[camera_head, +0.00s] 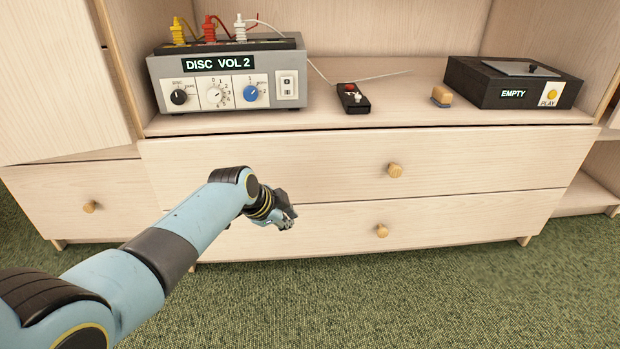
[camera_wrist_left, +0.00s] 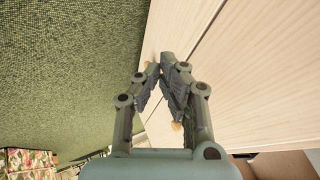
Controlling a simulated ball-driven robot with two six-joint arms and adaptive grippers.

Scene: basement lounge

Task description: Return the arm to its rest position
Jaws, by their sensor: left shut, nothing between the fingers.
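My left arm, blue and black, comes in from the lower left in the head view. Its gripper (camera_head: 287,217) is in front of the wooden cabinet's drawers, near the seam between the upper drawer (camera_head: 300,165) and the lower drawer (camera_head: 450,220). In the left wrist view the gripper (camera_wrist_left: 166,62) has its fingertips together with nothing between them. Pale drawer fronts lie to the right of the fingers there, and green carpet to the left. My right gripper does not show in either view.
On the cabinet stand a grey amplifier box (camera_head: 227,80) reading DISC VOL 2, a small black switch box (camera_head: 353,98), a wooden-topped block (camera_head: 442,96) and a black player (camera_head: 515,82) reading EMPTY. Round drawer knobs (camera_head: 395,170) stick out. Green carpet (camera_head: 400,300) is clear in front.

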